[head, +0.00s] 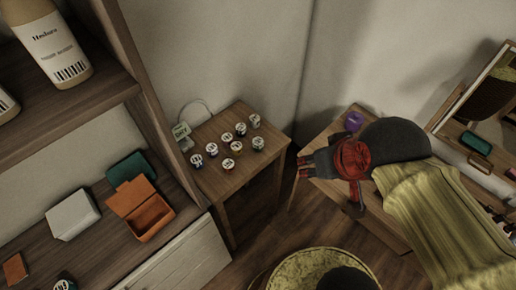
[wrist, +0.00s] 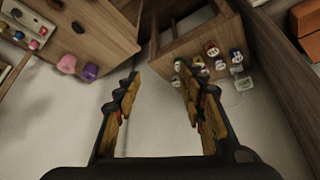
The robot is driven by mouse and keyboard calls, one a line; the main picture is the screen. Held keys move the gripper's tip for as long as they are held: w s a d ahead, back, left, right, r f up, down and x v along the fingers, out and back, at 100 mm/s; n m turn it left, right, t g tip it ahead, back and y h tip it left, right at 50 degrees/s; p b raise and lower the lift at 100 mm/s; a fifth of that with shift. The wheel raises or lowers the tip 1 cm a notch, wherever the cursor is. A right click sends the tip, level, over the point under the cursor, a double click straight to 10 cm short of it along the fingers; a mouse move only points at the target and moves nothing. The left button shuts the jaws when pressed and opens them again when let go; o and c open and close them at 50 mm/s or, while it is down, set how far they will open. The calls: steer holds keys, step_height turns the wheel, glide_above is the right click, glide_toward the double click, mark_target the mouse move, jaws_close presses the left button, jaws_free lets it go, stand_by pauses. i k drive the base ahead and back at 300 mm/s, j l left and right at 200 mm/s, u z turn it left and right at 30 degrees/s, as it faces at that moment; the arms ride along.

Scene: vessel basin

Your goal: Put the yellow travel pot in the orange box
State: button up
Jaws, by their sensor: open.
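Several small pots with white printed lids stand on a small wooden table (head: 216,180) in the head view. They are too small and dim for me to tell surely which is the yellow travel pot. The same pots show in the wrist view at the upper right, beyond my right finger. The orange box (head: 150,222) stands open on the wooden shelf at the left in the head view, its lid tipped back. My gripper (wrist: 158,72) is open and empty in the wrist view, apart from the pots.
A white box (head: 73,214) and a teal box (head: 126,168) stand near the orange box. A tall shelf post rises between shelf and table.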

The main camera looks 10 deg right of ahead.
mark_target(153, 220)
steer(key=i+u, duration=0.2)
steer(key=u, duration=0.2)
steer(key=i+u, duration=0.2)
steer(key=u, duration=1)
